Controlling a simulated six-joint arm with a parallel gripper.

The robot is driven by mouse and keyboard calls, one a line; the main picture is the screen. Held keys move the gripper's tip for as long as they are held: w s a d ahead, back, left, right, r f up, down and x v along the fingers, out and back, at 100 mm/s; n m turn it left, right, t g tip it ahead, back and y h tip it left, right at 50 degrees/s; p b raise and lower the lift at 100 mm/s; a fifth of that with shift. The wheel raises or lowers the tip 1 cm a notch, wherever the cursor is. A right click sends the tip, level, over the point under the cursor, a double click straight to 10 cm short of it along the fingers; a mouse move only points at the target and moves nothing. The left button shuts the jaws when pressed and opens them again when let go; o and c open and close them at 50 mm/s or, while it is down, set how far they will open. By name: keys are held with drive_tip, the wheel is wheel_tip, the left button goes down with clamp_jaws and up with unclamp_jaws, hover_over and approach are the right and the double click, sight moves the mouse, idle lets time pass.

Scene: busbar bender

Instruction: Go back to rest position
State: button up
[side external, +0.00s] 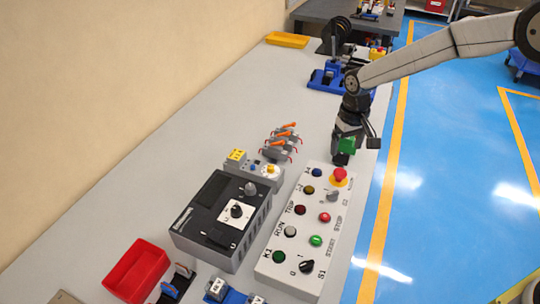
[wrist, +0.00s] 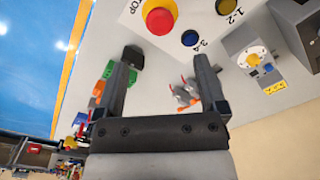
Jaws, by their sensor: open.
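My gripper (side external: 345,157) hangs over the table just beyond the far end of the white control box (side external: 304,226). In the wrist view my gripper (wrist: 168,62) has its two dark fingers wide apart, with nothing held between them. The red mushroom button on its yellow base (side external: 339,176) is close to the gripper in the side view. It also shows in the wrist view (wrist: 159,16), past the fingertips. A green part (side external: 347,145) shows at the gripper.
A dark grey unit with a knob (side external: 222,220) stands left of the control box. Orange-handled clamps (side external: 281,142) stand on the table left of the gripper. A blue-based device (side external: 328,76) is further back. A red bin (side external: 136,271) and yellow tray (side external: 287,40) are at the left and back.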

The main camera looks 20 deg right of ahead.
drive_tip(key=s+d+r+t, duration=0.1)
drive_tip(key=s+d, duration=0.1)
drive_tip(key=s, duration=0.5)
drive_tip(key=s+d+r, duration=0.2)
drive_tip(key=s+d, duration=0.1)
drive_tip(key=s, duration=0.5)
drive_tip(key=s+d+r+t, duration=0.1)
drive_tip(key=s+d, duration=0.2)
drive_tip(key=s, duration=0.4)
drive_tip(key=shift+s+r+t, duration=0.3)
idle(2.7)
